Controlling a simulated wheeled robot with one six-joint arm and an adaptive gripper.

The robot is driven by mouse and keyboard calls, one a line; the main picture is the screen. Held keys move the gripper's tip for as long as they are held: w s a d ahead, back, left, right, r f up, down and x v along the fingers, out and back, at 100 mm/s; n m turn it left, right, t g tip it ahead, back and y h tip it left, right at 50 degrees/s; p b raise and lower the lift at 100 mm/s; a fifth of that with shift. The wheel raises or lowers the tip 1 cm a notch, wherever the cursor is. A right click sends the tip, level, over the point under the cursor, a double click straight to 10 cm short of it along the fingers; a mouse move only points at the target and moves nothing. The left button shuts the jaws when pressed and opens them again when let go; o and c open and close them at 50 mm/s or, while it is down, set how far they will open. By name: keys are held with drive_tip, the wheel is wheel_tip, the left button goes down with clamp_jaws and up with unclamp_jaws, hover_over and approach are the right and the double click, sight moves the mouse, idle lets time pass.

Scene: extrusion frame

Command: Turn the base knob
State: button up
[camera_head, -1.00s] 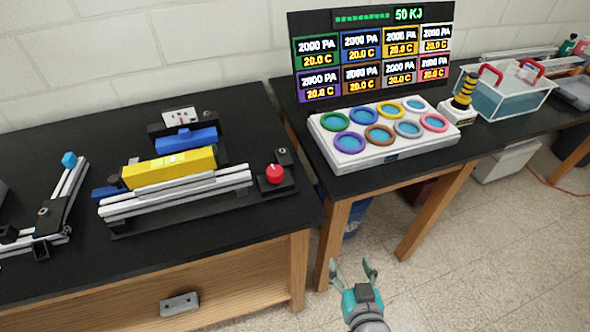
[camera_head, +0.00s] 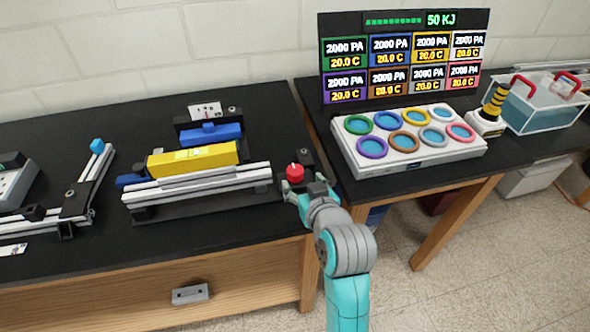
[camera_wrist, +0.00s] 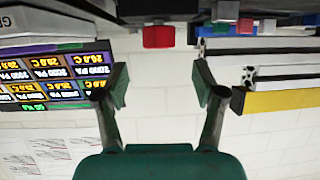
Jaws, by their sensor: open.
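The red knob (camera_head: 295,173) sits on a small black block at the right end of the extrusion frame (camera_head: 197,184), near the right edge of the left bench. It also shows in the upside-down wrist view (camera_wrist: 158,37), at the top between the finger directions. My gripper (camera_head: 306,189) is close in front of the knob in the head view, and its fingers partly cover the block. In the wrist view my gripper (camera_wrist: 162,85) has its fingers spread wide with nothing between the tips. The knob appears beyond the tips, not gripped.
The frame carries a yellow bar (camera_head: 193,159), a blue block (camera_head: 211,134) and a dial gauge (camera_head: 206,111). To the right stand a white panel of coloured rings (camera_head: 410,141) and a display board (camera_head: 401,57). A gap separates the two benches.

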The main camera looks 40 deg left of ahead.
sight(296, 172)
drive_tip(key=x, duration=0.8)
drive_tip(key=shift+w, duration=0.1)
drive_tip(key=c, duration=1.2)
